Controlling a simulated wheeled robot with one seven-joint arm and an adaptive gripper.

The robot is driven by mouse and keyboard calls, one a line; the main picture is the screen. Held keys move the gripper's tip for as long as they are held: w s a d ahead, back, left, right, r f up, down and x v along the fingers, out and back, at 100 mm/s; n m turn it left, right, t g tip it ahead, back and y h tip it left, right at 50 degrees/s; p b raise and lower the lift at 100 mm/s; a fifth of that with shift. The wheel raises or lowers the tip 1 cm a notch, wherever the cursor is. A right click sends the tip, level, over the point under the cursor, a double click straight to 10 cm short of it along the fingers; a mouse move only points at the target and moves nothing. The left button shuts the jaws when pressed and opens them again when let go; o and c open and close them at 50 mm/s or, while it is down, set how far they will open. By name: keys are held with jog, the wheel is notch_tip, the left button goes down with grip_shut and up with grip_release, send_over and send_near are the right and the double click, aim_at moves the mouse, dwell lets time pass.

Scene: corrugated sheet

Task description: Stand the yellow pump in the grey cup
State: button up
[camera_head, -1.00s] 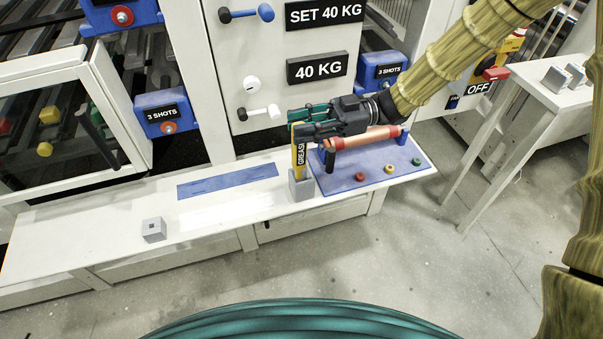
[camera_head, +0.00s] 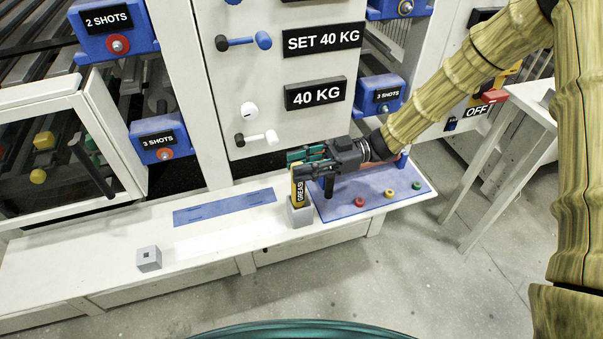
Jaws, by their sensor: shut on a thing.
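The yellow pump (camera_head: 298,188), with a black label reading GREASE in part, is upright with a slight tilt. My gripper (camera_head: 300,162) is shut on its upper end from the right. The pump's lower end meets the top of a grey cup (camera_head: 301,217) on the white bench. It looks to be in the cup's mouth, but how deep it sits I cannot tell. A second grey block with a dark square hole (camera_head: 149,259) stands further left on the bench, apart from the pump.
A blue board (camera_head: 340,206) with red, yellow and green buttons lies right of the cup. A roller on it is mostly hidden by my gripper. A flat blue strip (camera_head: 225,206) lies left of the cup. Machine panels and levers stand behind.

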jog(key=shift+f, duration=1.55)
jog(key=o, duration=1.1)
jog(key=shift+d, duration=0.15)
jog(key=b+v, duration=0.1)
jog(key=v, duration=1.1)
